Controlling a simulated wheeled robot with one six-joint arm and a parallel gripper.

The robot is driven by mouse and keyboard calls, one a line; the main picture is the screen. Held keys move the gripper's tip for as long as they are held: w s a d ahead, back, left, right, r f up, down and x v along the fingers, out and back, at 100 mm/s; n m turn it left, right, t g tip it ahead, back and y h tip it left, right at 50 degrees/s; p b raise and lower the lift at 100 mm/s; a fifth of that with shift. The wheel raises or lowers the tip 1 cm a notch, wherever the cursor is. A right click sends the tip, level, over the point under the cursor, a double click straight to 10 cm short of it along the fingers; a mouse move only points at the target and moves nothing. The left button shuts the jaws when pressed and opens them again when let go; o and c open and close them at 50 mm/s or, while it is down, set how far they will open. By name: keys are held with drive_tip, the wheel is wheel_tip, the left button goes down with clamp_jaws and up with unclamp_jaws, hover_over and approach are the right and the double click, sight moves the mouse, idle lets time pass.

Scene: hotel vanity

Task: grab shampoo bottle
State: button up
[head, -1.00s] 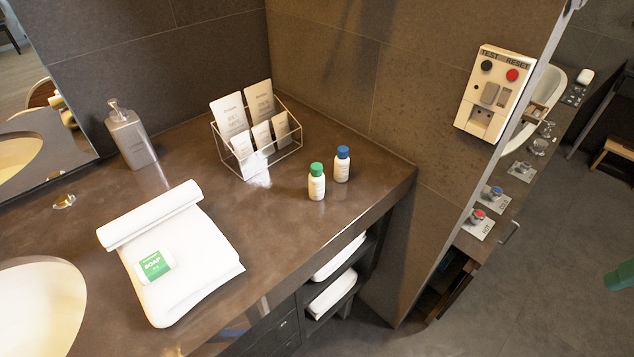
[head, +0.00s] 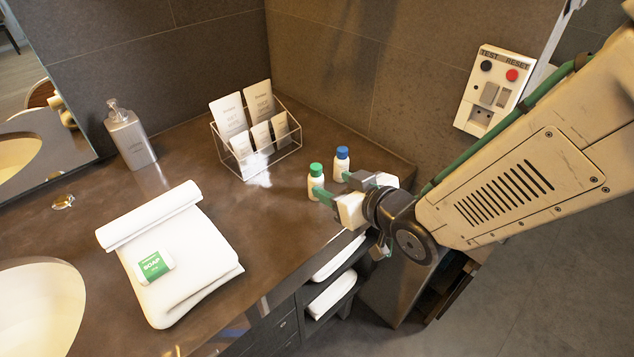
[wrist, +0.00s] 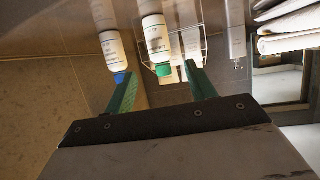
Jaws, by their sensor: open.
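Two small white bottles stand upright on the brown vanity counter (head: 268,225): a green-capped bottle (head: 315,188) and, behind it to the right, a blue-capped bottle (head: 342,163). Their labels are too small to read, so I cannot tell which is shampoo. My gripper (head: 341,188) is open and empty, close to the right of the green-capped bottle and in front of the blue-capped one. The wrist view appears upside down. There the green-capped bottle (wrist: 156,40) lines up with the gap between my fingertips (wrist: 162,82); the blue-capped bottle (wrist: 112,50) lies by the left finger.
A folded towel (head: 195,260) with a soap pack (head: 153,266) lies left. A grey dispenser (head: 132,138) stands at the back left. A wall panel (head: 494,88) is at right. Shelf towels (head: 330,292) lie below.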

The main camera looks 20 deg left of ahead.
sight(321, 179)
drive_tip(key=x, duration=0.7)
drive_tip(key=shift+a+f, duration=0.1)
drive_tip(key=shift+a, duration=0.2)
drive_tip(key=c, duration=1.1)
